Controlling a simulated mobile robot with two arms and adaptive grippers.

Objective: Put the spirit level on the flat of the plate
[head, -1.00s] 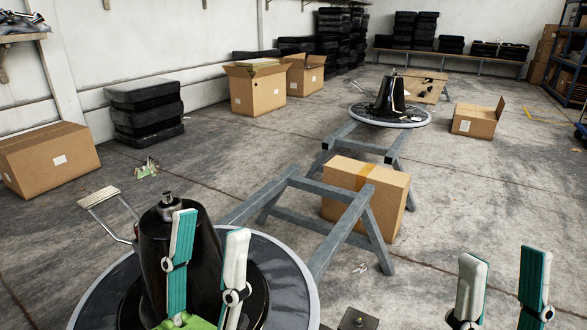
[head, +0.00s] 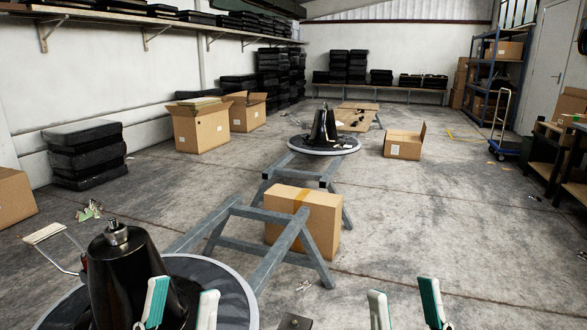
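The near plate (head: 235,300) is a round dark disc with a pale rim at the lower left in the head view. A black cone-shaped column (head: 122,285) with a metal stub on top rises from it. My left gripper (head: 181,305) is in front of the column, over the plate in the picture. Its two teal-and-white fingers stand apart with nothing seen between the visible parts. My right gripper (head: 405,303) is at the bottom right of centre, its fingers also apart and empty. I cannot make out a spirit level. The lower parts of both grippers are cut off.
Grey steel trestles (head: 240,235) run back from the near plate to a second round plate (head: 323,151) with a black cone. A cardboard box (head: 290,222) stands beside the trestles. A small dark block (head: 295,322) shows at the bottom edge.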

